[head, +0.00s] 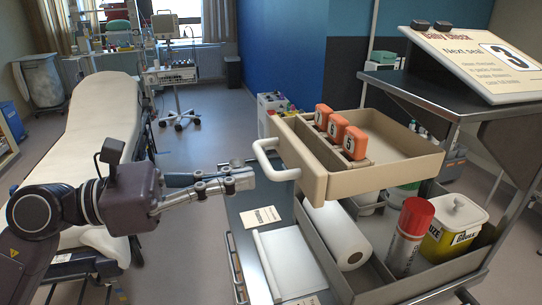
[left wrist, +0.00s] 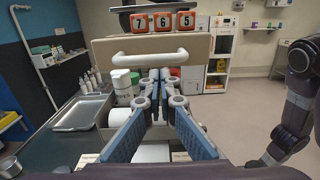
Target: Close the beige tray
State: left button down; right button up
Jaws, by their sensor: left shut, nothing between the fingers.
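The beige tray (head: 372,180) is a drawer standing out from the cart, with a white bar handle (head: 262,158) on its front. Orange numbered blocks (head: 340,130) stand in it. My left gripper (head: 250,180) is shut and empty, close to the lower end of the handle. In the left wrist view, the left gripper's fingertips (left wrist: 160,76) are together just below the white handle (left wrist: 150,57), in front of the tray's front panel (left wrist: 115,48). Whether they touch the tray I cannot tell. My right gripper is not in view.
Below the tray, a lower shelf holds a paper roll (head: 337,236), a red-capped spray can (head: 410,238) and a yellow tub (head: 453,230). A slanted sign (head: 490,62) tops the cart. A stretcher (head: 92,130) stands at left. Floor behind my gripper is clear.

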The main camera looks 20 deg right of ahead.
pick_arm(q)
jog(key=d+p, duration=0.2)
jog(key=d, duration=0.3)
jog(key=shift+w+d+p, duration=0.1)
jog(key=shift+d+p, duration=0.1)
jog(key=shift+p, duration=0.1)
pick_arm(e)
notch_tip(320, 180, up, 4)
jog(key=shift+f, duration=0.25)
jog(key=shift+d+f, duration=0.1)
